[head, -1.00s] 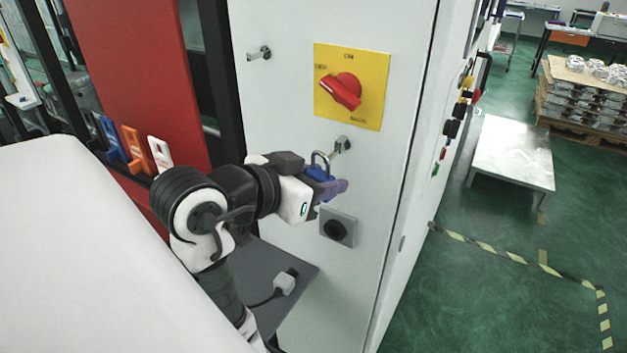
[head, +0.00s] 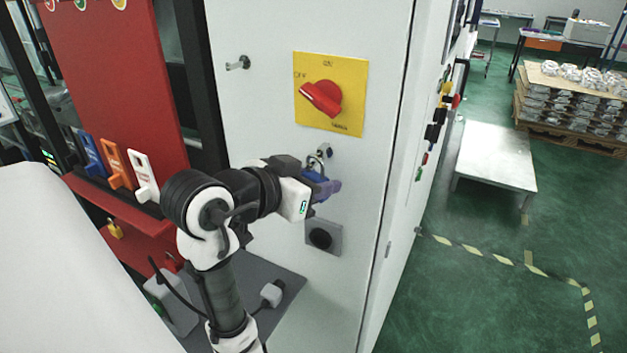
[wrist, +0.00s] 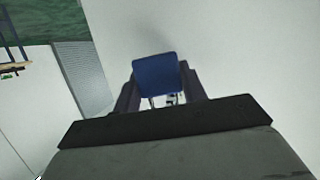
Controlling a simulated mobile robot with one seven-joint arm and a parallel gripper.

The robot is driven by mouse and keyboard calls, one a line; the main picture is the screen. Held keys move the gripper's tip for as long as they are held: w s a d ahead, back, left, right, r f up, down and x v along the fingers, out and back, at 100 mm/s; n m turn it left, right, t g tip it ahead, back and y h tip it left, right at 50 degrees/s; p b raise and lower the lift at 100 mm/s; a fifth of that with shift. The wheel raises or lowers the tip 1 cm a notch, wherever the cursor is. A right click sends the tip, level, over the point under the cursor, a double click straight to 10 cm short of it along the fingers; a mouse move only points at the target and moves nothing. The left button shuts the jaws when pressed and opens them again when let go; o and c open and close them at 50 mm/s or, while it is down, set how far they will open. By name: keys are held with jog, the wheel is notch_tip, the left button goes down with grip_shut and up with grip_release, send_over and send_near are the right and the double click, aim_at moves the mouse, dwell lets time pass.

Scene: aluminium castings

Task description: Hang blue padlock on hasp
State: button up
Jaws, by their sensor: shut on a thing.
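The blue padlock (head: 312,177) is held at the front of the white cabinet, its grey shackle pointing up. My gripper (head: 322,188) is shut on its body. In the wrist view the blue padlock (wrist: 155,76) sits between the two dark fingers of my gripper (wrist: 162,98). The metal hasp (head: 325,151) sticks out of the cabinet below the yellow plate, right at the shackle. The shackle and hasp overlap in the head view; I cannot tell whether the shackle is through it.
A red rotary switch (head: 322,98) on a yellow plate is above the hasp, and a grey socket (head: 323,237) is below. A handle (head: 238,63) is at upper left. A grey shelf (head: 285,290) is below my arm.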

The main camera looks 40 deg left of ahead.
dwell(0.4)
jog(key=o, duration=1.1)
jog(key=b+v, duration=0.3)
jog(key=v, duration=1.1)
